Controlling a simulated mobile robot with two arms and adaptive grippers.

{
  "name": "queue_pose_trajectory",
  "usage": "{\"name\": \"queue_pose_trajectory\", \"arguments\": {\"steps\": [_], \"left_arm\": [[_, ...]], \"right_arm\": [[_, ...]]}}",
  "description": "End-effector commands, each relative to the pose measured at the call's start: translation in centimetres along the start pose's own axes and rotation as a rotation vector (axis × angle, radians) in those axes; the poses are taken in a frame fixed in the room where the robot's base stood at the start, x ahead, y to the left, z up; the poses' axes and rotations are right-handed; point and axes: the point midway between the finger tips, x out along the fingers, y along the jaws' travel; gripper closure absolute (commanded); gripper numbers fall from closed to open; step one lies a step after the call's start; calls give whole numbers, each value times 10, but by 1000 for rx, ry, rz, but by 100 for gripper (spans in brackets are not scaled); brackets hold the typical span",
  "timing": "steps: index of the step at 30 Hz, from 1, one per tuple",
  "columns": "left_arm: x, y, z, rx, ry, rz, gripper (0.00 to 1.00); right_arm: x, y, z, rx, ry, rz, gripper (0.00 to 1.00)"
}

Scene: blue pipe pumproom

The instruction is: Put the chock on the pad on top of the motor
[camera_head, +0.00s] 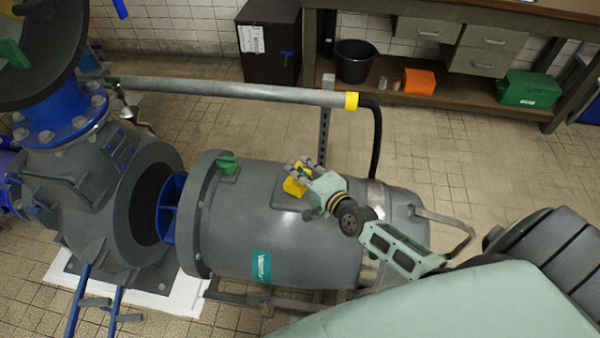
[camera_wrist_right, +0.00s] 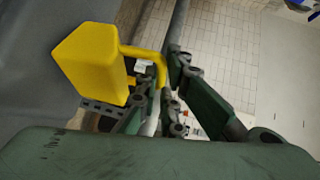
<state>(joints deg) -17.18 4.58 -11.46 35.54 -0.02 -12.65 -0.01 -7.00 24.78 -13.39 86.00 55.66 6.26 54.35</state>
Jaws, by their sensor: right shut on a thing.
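The yellow chock (camera_head: 294,188) is at my right gripper (camera_head: 306,170), over the top of the big grey motor (camera_head: 240,225). In the right wrist view the chock (camera_wrist_right: 88,65) is a yellow block with a bent bar handle (camera_wrist_right: 148,54). The fingers of my right gripper (camera_wrist_right: 168,92) are shut on that handle. The dark grey pad (camera_head: 283,203) shows on the motor top, just below the chock in the picture and partly hidden by it. I cannot tell whether the chock touches the pad. My left gripper is not in view.
A grey horizontal pipe (camera_head: 230,91) with a yellow end band runs behind the motor. A workbench (camera_head: 470,90) with an orange box (camera_head: 419,81) and a green case (camera_head: 528,90) stands at the back.

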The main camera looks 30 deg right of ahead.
Motion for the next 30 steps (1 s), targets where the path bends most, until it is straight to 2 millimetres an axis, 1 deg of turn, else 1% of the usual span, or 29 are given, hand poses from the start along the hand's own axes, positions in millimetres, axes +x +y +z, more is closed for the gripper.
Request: {"name": "queue_pose_trajectory", "arguments": {"steps": [1,3,13,14,20,30], "left_arm": [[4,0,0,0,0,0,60],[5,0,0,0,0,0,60],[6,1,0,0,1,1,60],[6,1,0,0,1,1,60],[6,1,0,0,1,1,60],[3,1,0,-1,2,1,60]], "right_arm": [[3,6,0,-3,0,-5,100],[3,10,0,-2,1,-6,100],[3,12,0,1,1,-6,100],[3,14,1,1,0,-2,92],[2,13,1,1,0,-2,74],[2,10,0,1,0,-2,74]]}}
